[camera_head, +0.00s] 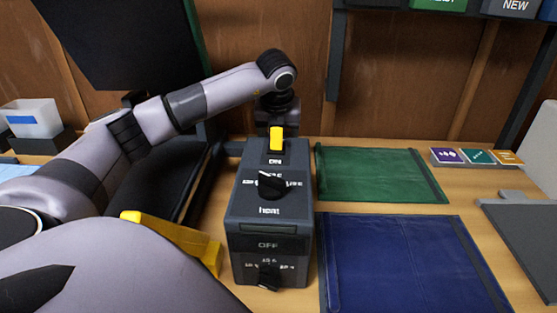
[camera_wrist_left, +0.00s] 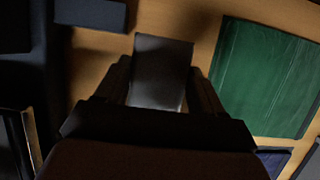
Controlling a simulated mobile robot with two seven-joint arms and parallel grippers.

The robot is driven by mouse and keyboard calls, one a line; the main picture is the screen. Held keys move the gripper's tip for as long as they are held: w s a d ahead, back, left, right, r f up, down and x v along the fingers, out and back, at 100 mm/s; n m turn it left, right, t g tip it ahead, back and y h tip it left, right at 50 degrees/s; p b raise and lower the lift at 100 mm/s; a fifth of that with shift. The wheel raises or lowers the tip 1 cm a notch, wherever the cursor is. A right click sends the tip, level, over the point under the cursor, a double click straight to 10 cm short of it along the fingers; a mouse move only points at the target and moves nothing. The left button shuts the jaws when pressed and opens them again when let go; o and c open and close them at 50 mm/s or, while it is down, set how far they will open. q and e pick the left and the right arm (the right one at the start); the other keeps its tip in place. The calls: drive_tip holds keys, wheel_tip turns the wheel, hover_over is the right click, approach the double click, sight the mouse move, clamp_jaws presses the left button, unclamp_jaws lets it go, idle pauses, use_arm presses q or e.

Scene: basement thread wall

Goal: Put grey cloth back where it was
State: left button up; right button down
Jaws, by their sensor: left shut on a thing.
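My left gripper (camera_head: 277,112) is behind the dark control box in the head view, low against the wooden wall; its fingertips are hidden there. In the left wrist view it is shut on a dark grey rectangular piece (camera_wrist_left: 162,65), held between the two fingers. The picture is too dark to tell whether this piece is the grey cloth. A green cloth (camera_head: 380,174) lies flat on the table to the right of the gripper; it also shows in the left wrist view (camera_wrist_left: 268,75). A blue cloth (camera_head: 405,262) lies nearer. My right gripper is not in view.
The control box (camera_head: 270,215) with a yellow switch stands close to my left gripper. A yellow part (camera_head: 180,240) is beside it. Three small coloured cards (camera_head: 477,157) and a dark grey panel (camera_head: 525,240) are at the right. A shelf (camera_head: 420,12) overhangs the back.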

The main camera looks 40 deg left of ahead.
use_arm(q)
drive_tip(key=shift+f, duration=3.3)
drive_tip(key=o, duration=0.9)
drive_tip(key=shift+f, duration=0.1)
drive_tip(key=shift+o, duration=0.2)
drive_tip(key=v, duration=1.2)
drive_tip(key=shift+w+a, duration=0.1)
